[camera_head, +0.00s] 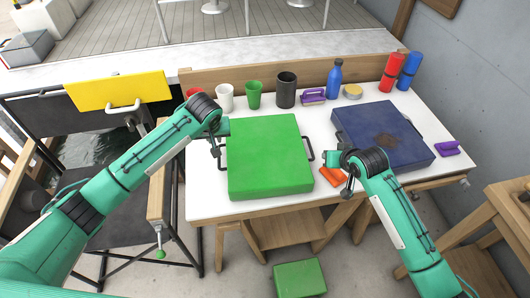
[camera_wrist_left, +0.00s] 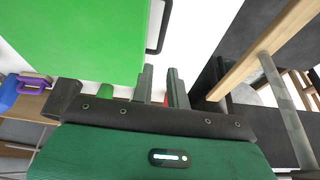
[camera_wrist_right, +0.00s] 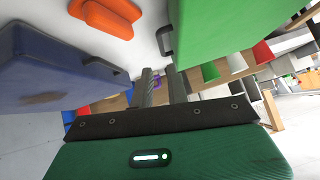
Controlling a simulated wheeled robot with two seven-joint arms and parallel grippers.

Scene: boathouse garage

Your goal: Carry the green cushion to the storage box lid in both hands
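The green cushion (camera_head: 268,155) lies flat on the white table, with a dark handle on each side. My left gripper (camera_head: 217,144) is at its left side, near the left handle (camera_head: 222,158). In the left wrist view the fingers (camera_wrist_left: 163,88) are apart and empty, with the handle (camera_wrist_left: 158,28) ahead of them. My right gripper (camera_head: 340,174) is right of the cushion, apart from the right handle (camera_head: 309,150). In the right wrist view its fingers (camera_wrist_right: 161,88) are apart and empty, with the handle (camera_wrist_right: 165,42) ahead. I cannot tell which surface is the storage box lid.
A dark blue cushion (camera_head: 405,135) with a stain lies at right. An orange object (camera_head: 329,186) lies near my right gripper. Cups, a bottle (camera_head: 334,78) and rolls line the back. A yellow panel (camera_head: 118,90) and grey box (camera_head: 25,48) are left; a green block (camera_head: 300,279) is below.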

